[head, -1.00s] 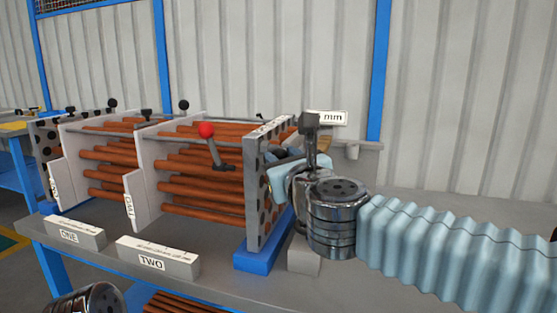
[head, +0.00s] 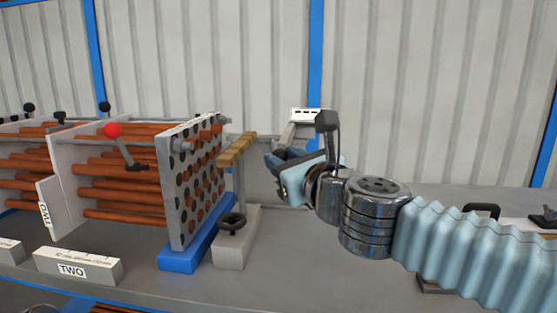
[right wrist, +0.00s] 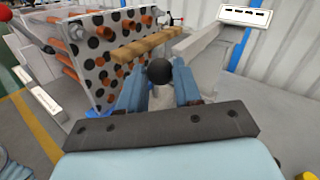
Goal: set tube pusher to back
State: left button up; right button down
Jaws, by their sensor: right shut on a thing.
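My right gripper (head: 275,165) is to the right of the perforated grey end plate (head: 195,185), apart from it. In the right wrist view its blue fingers (right wrist: 160,88) are shut on a black ball knob (right wrist: 159,70). What the knob is fixed to is mostly hidden by the fingers. A row of wooden pads (head: 238,149) stands on a post just right of the end plate; it also shows in the right wrist view (right wrist: 150,46). I take this to be part of the tube pusher. My left gripper is not in view.
Copper tubes (head: 125,185) run through the rack and end plate. A white label (head: 306,115) is behind my gripper. A block marked TWO (head: 75,268) lies in front.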

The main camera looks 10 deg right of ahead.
jog(key=shift+d, duration=0.15)
jog(key=c, duration=0.8)
grip_release()
jog(key=shift+d, duration=0.1)
jog(key=shift+s, duration=0.1)
jog(key=p+v, duration=0.2)
jog(key=v, duration=1.1)
jog(key=shift+s, duration=0.4)
